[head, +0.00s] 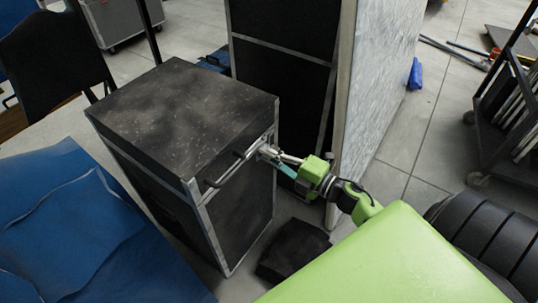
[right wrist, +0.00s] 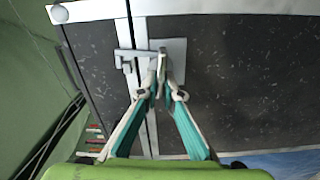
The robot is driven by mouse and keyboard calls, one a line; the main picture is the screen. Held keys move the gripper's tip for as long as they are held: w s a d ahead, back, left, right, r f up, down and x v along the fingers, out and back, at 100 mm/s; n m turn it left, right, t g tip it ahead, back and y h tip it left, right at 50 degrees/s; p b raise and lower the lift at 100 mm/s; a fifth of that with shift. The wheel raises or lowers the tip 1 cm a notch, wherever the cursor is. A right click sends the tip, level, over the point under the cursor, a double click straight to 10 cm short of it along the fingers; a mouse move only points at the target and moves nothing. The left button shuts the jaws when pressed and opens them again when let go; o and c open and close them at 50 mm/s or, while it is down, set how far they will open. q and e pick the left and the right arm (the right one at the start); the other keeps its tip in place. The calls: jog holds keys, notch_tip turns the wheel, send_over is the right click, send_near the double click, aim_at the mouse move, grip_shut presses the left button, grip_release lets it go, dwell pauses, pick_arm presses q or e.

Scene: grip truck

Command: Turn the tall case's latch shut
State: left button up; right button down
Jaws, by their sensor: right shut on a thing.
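The black case (head: 180,110) with metal edges stands upright in the middle of the head view. My right gripper (head: 267,154) is at its right-hand side, near the top edge. In the right wrist view, my right gripper (right wrist: 163,88) is shut on the metal latch (right wrist: 161,64), with its fingertips together at the latch's handle. The latch has a pale plate (right wrist: 174,50) on the dark panel, and a bar reaches left across the metal strip to a small catch (right wrist: 125,60). I cannot tell whether the bar is seated. My left gripper is not in view.
A bar handle (head: 238,158) sticks out from the same case. A taller dark case (head: 283,85) and a pale panel (head: 375,80) stand close behind my right gripper. A dark block (head: 292,250) lies on the floor below. Blue cloth (head: 70,230) fills the lower left.

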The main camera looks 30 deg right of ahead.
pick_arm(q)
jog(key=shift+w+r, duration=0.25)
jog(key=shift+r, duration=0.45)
pick_arm(e)
jog(key=shift+f+n, duration=0.15)
jog(key=shift+n, duration=0.55)
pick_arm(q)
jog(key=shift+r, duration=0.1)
pick_arm(e)
jog(key=c, duration=2.2)
grip_release()
jog(key=v, duration=1.2)
